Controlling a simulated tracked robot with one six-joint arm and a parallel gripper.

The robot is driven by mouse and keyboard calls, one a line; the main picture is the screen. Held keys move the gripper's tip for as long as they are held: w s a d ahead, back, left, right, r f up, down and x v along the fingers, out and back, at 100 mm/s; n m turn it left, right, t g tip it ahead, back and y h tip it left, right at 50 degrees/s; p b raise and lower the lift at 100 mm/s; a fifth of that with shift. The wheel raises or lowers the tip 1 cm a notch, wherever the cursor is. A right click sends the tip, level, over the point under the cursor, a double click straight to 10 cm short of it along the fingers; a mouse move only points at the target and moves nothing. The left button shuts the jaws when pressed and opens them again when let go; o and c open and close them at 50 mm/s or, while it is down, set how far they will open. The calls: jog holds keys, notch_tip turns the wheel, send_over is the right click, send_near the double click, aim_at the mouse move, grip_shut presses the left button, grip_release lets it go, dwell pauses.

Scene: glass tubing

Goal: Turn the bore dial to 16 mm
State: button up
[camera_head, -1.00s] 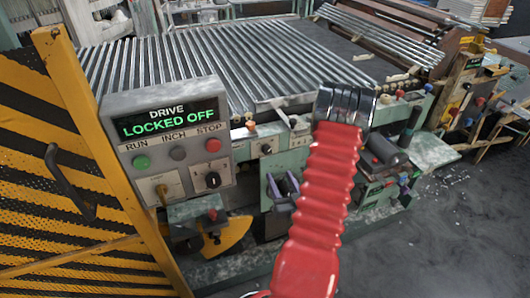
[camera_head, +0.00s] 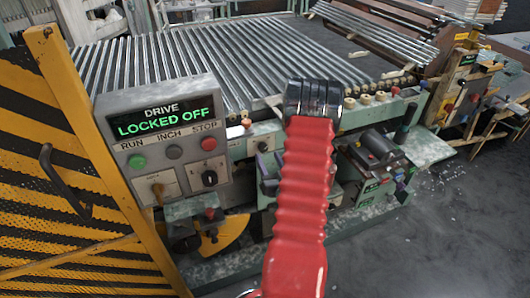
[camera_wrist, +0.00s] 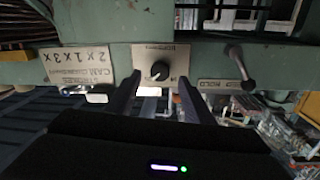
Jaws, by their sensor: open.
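A black round dial with a pale pointer mark (camera_wrist: 159,71) sits on a light plate (camera_wrist: 176,53) on the green machine front in the wrist view. The plate's lettering is too small to read, so I cannot tell its setting. My gripper (camera_wrist: 159,79) is open, with one dark finger on each side of the dial in the picture. No contact with the dial shows. In the head view my red arm rises in the middle and its dark wrist hides the gripper. A small dark knob (camera_head: 263,146) shows left of the arm; I cannot tell if it is the same dial.
A plate marked 2x 1x 3x (camera_wrist: 80,67) is left of the dial, and a lever (camera_wrist: 240,66) is right of it. In the head view, a drive panel (camera_head: 165,95) reads LOCKED OFF. A yellow-black guard (camera_head: 60,120) stands at left. Glass tubes (camera_head: 190,60) lie behind.

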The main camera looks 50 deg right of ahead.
aim_at(264, 150)
jog(key=x, duration=0.4)
jog(key=shift+w+d, duration=0.2)
jog(key=shift+w, duration=0.15)
jog(key=shift+c, duration=0.5)
jog(key=c, duration=0.9)
jog(key=shift+c, duration=0.2)
